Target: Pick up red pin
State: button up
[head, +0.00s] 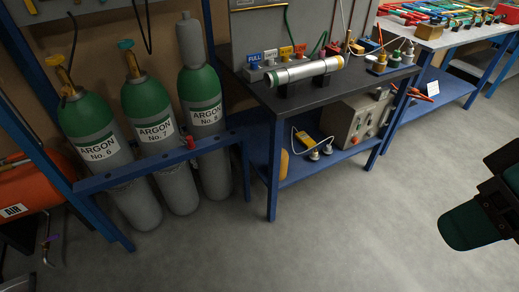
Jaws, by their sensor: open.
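A small red pin (190,142) shows at the blue bar in front of the gas cylinders, between the cylinders No. 7 and No. 8. It stands up from the bar's top edge, and its lower part cannot be made out. My gripper (489,203) is at the right edge, partly cut off by the frame. Its dark green finger pads are apart, with nothing seen between them. It is far to the right of the pin, over the floor in the picture.
Argon cylinders No. 6 (95,130), No. 7 (150,120) and No. 8 (203,95) stand behind the blue bar (130,173). A dark-topped bench (262,92) with a silver tube (305,70) is right of them. An orange air tank (28,185) is at left. Grey floor (330,235) is clear.

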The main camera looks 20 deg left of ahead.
aim_at(190, 145)
jog(key=u, duration=0.05)
jog(key=i, duration=1.25)
jog(key=u, duration=1.75)
jog(key=i, duration=0.9)
jog(key=u, duration=1)
